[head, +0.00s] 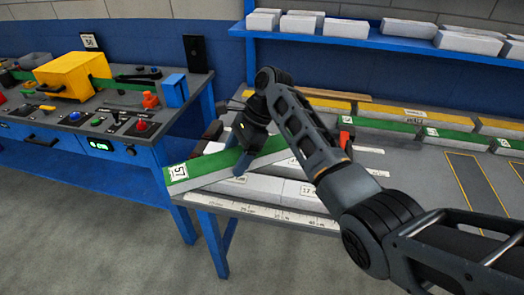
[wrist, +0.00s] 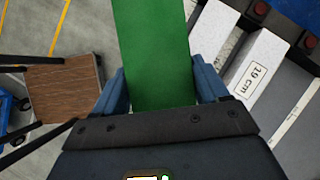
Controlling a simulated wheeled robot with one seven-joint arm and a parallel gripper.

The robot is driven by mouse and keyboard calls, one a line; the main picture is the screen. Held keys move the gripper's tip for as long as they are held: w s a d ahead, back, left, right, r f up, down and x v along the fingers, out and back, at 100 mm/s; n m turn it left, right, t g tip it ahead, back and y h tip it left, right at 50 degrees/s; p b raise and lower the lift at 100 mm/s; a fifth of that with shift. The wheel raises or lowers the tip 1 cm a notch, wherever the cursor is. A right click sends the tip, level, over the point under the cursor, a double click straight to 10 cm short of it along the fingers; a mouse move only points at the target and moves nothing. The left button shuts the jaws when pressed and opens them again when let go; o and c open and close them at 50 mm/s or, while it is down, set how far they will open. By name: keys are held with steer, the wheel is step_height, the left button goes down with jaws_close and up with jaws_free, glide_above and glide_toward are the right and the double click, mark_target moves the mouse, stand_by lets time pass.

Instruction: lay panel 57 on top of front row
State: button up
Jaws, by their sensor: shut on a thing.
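Panel 57 (head: 213,166) is a long bar with a green top and a white label reading 57 on its near end. My gripper (head: 243,160) is shut on it, and one finger shows on each side of its green face (wrist: 155,45) in the wrist view. The front row (head: 248,184) is a line of pale grey-white blocks along the table's near edge; one, labelled 19 cm (wrist: 258,65), shows in the wrist view. The panel lies askew across the row's left part, its labelled end sticking out past the table. Whether it touches the row I cannot tell.
A ruler strip (head: 262,210) runs along the table's front edge. Yellow-topped (head: 405,112) and green-topped (head: 385,124) bars stand farther back. A blue shelf (head: 380,41) with white blocks hangs above. A blue workbench (head: 85,160) with a yellow box (head: 72,75) stands left.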

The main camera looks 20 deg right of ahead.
mark_target(265, 151)
steer(key=d+m+t, duration=0.1)
steer(key=d+m, duration=0.1)
steer(key=d+m+t, duration=0.1)
steer(key=d+m, duration=0.1)
steer(key=m, duration=0.1)
steer(key=s+d+m+t+h, duration=0.1)
steer(key=d+m, duration=0.1)
steer(key=d, duration=0.1)
steer(key=shift+s+f+t, duration=0.1)
steer(key=shift+t, duration=0.3)
steer(key=shift+d+f, duration=0.15)
steer(key=shift+f, duration=0.75)
steer(key=shift+f+b, duration=1.55)
steer(key=shift+f, duration=1.45)
steer(key=shift+f, duration=0.45)
steer(key=o, duration=1.2)
